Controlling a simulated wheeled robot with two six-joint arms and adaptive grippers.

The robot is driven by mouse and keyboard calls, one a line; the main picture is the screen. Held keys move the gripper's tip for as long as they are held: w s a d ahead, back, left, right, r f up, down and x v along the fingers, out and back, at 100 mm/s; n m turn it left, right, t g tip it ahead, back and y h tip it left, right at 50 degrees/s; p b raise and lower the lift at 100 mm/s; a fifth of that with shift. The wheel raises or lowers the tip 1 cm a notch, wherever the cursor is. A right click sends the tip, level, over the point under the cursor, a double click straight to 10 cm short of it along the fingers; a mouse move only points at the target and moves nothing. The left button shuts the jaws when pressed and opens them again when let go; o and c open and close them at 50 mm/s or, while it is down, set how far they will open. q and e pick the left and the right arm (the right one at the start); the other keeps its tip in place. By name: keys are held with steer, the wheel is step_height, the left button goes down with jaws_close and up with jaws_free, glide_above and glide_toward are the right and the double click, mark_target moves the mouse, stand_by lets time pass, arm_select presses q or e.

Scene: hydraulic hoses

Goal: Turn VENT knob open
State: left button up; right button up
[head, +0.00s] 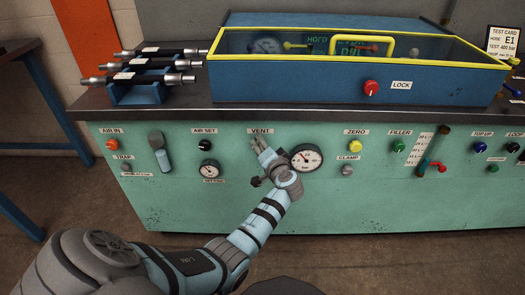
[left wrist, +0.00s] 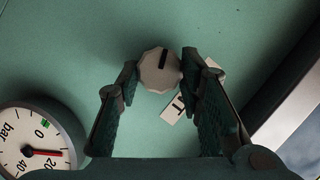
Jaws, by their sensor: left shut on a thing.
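The VENT knob (left wrist: 159,70) is a pale, faceted round knob with a dark pointer mark near its upper edge in the left wrist view. My left gripper (left wrist: 159,82) is shut on it, one finger on each side. In the head view my left gripper (head: 259,146) reaches up to the green panel just below the VENT label (head: 260,131) and mostly hides the knob. Part of the label, with a T, shows behind the right finger in the left wrist view (left wrist: 181,108). My right gripper is not in view.
A pressure gauge (head: 306,157) sits close to the right of my left gripper. The AIR SET knob (head: 205,145) is to the left, the yellow ZERO knob (head: 355,146) to the right. Above, the bench top (head: 190,106) carries hoses on a rack and a covered blue box (head: 290,88).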

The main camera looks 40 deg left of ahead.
arm_select(q)
steer(key=shift+w+d+f+m+y+b, duration=0.1)
steer(key=shift+m+y+b, duration=0.45)
steer(key=shift+m+b, duration=0.3)
steer(key=shift+d+f+m+y+b, duration=0.1)
steer(key=shift+m+y+b, duration=0.5)
steer(key=shift+m, duration=0.45)
arm_select(e)
steer(key=shift+t, duration=0.5)
steer(key=shift+w+a+f, duration=0.1)
steer(key=shift+w+f, duration=0.3)
steer(key=shift+w, duration=0.35)
steer(key=shift+w+a+f, duration=0.1)
steer(key=shift+w+f, duration=0.25)
steer(key=shift+w, duration=0.35)
steer(key=shift+w+a+f, duration=0.1)
steer(key=shift+w+f, duration=0.3)
steer(key=shift+w, duration=0.35)
arm_select(q)
steer(key=shift+a, duration=0.1)
steer(key=o, duration=1.2)
steer(key=shift+c, duration=0.2)
arm_select(e)
steer(key=shift+s, duration=0.15)
